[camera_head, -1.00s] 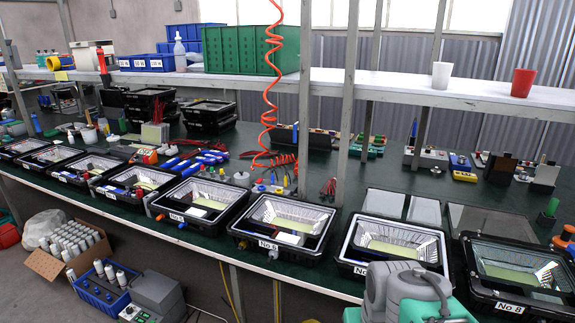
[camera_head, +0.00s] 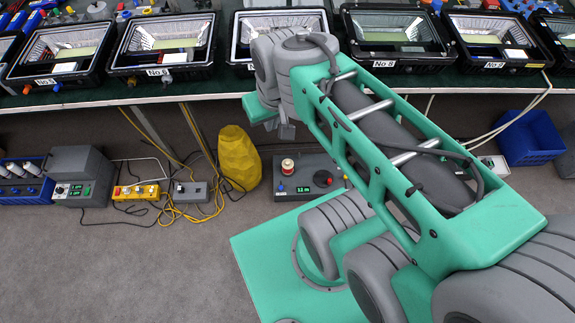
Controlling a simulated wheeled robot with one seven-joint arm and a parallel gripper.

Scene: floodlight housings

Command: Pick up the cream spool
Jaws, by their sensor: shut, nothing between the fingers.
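A small cream spool (camera_head: 287,167) with a reddish end stands upright on a grey control box (camera_head: 312,182) on the floor under the bench. My gripper (camera_head: 287,132) is at the end of my green and grey arm, in front of the bench edge. In the picture it shows just above the spool, apart from it. Its small grey fingers are shut and empty.
A yellow faceted object (camera_head: 238,158) stands left of the box. Cables, a yellow switch box (camera_head: 136,192) and a grey unit (camera_head: 80,175) lie farther left. A blue crate (camera_head: 530,138) stands at right. Black floodlight housings (camera_head: 160,45) line the bench above.

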